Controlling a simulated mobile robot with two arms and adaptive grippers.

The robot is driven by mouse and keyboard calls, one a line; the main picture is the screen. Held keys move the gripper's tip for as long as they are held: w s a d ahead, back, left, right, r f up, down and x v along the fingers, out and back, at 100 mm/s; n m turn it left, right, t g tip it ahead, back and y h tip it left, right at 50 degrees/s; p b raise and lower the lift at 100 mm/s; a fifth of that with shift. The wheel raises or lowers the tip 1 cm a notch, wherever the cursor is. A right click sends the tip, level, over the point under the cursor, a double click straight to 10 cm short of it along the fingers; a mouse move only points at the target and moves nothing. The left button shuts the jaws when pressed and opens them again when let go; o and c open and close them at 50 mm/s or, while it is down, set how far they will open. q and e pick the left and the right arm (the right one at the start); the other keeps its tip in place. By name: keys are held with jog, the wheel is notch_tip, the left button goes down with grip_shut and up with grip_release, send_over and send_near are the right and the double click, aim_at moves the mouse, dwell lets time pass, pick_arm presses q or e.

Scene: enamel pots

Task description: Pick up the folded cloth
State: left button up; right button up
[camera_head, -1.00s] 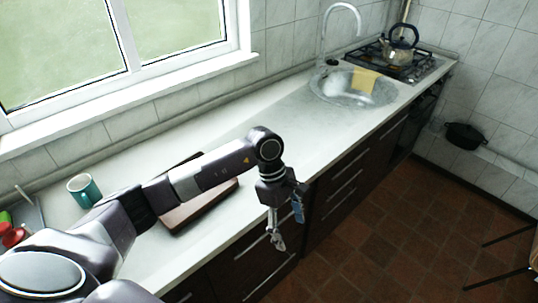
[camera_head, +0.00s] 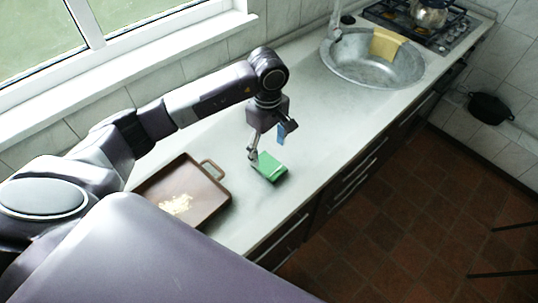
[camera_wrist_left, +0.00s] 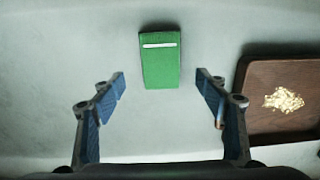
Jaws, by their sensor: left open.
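The folded cloth (camera_head: 270,167) appears to be the flat green rectangle on the pale countertop. In the left wrist view the green cloth (camera_wrist_left: 161,62) shows a white stripe near its far end. My left gripper (camera_head: 267,152) points down over it, open and empty. In the wrist view its two blue-padded fingers (camera_wrist_left: 160,88) stand apart on the cloth's left and right, with gaps; the cloth lies mostly ahead of the fingertips. The height above it is hard to tell. My right gripper is not in view.
A brown tray (camera_head: 158,187) with pale crumbs lies left of the cloth. A round metal sink (camera_head: 350,70) with a yellow cloth (camera_head: 386,44) on its rim stands farther back, beside the stove (camera_head: 452,32). Clear counter lies between cloth and sink. The counter's front edge is at right.

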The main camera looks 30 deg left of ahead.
aim_at(269, 165)
pick_arm(q)
jog(key=shift+s+d+f+p, duration=0.4)
jog(key=shift+s+f+p, duration=0.1)
jog(key=shift+s, duration=0.1)
jog(key=shift+w+f+p, duration=0.2)
jog(key=shift+f+p, duration=0.6)
jog(key=shift+f, duration=0.4)
jog(key=shift+w+a+f+p, duration=0.15)
jog(key=shift+f, duration=0.5)
jog(key=shift+w+a+f+p, duration=0.1)
jog(key=shift+w+f+p, duration=0.05)
jog(key=shift+f, duration=0.6)
jog(key=shift+s+d, duration=0.1)
jog(key=c, duration=0.9)
jog(key=shift+c, duration=1.5)
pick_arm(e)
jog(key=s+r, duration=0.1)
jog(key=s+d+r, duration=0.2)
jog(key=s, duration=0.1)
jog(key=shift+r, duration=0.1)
